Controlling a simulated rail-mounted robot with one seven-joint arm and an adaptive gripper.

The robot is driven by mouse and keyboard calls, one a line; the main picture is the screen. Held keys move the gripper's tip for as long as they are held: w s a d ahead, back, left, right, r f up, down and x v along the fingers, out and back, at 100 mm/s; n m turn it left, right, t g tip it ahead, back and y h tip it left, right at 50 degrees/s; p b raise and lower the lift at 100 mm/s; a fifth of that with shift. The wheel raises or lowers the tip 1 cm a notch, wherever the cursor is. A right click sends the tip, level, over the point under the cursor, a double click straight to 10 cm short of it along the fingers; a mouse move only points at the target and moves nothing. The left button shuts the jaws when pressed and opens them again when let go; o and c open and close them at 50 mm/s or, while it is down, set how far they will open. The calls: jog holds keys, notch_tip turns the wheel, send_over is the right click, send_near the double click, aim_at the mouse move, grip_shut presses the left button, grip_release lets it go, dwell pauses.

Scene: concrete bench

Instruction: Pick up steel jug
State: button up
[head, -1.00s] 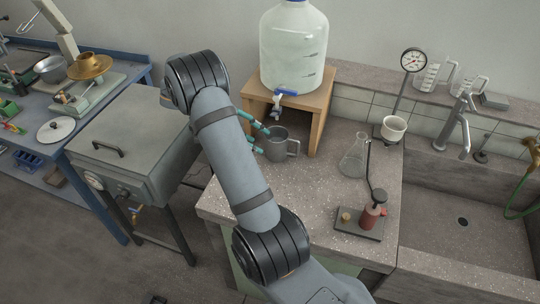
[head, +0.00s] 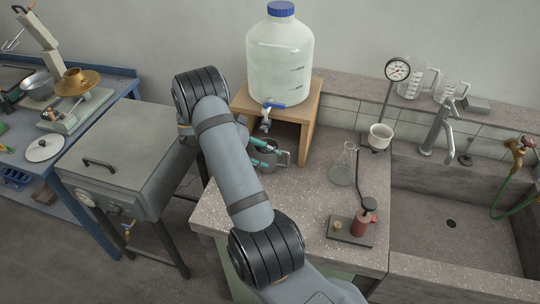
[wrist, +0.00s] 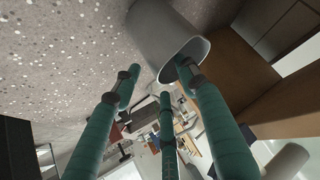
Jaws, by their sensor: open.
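The steel jug (head: 269,156) is grey, with a handle on its right side. It stands on the bench beneath the front of the wooden stand. My gripper (head: 268,155) has teal fingers, is open, and reaches in from the left with its fingers overlapping the jug. In the wrist view the jug (wrist: 160,38) is just beyond the fingertips of my gripper (wrist: 160,82), with its rim facing the camera. One finger overlaps the rim; I cannot tell whether it touches. My fingers hide part of the jug in the head view.
The wooden stand (head: 312,105) with a large water bottle (head: 280,62) is close behind the jug. A glass flask (head: 343,168) and a red bottle on a dark plate (head: 345,231) stand to the right. A grey metal box (head: 130,155) is left of the bench.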

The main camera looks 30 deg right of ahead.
aim_at(272, 154)
jog(key=shift+p+x, duration=0.3)
jog(key=shift+x, duration=1.25)
jog(key=shift+c, duration=1.4)
jog(key=c, duration=0.7)
jog(key=shift+r, duration=0.1)
grip_shut()
